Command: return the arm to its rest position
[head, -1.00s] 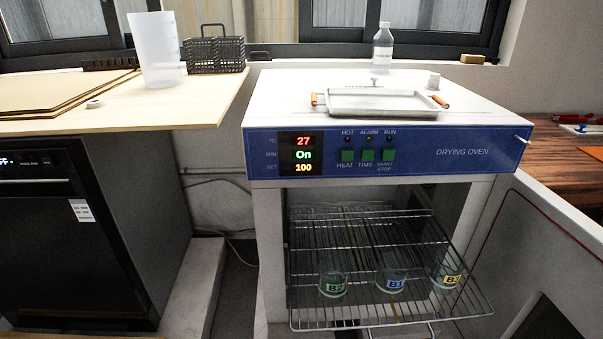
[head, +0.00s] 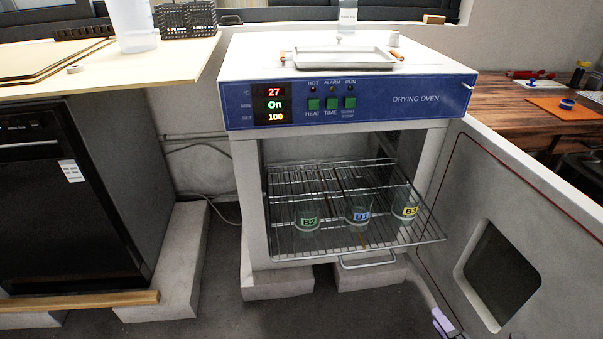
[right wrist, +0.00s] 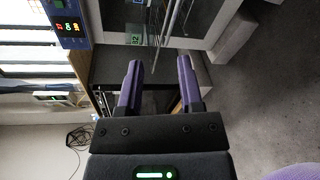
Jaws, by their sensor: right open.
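My right gripper (right wrist: 160,86) is open, its two purple fingers apart with nothing between them. In the head view, a small purple part of it (head: 441,322) shows at the bottom edge, below and right of the oven's wire rack (head: 285,250), apart from the rack. My left gripper is not in the head view. The drying oven (head: 400,97) stands open, its rack pulled out. Three glass beakers stand upright on the rack: B2 (head: 308,215), B1 (head: 358,210) and B3 (head: 404,205).
The oven door (head: 450,235) hangs open on the right. A light wooden table (head: 150,65) with a plastic beaker (head: 132,22) is at left, a brown table (head: 500,105) at right.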

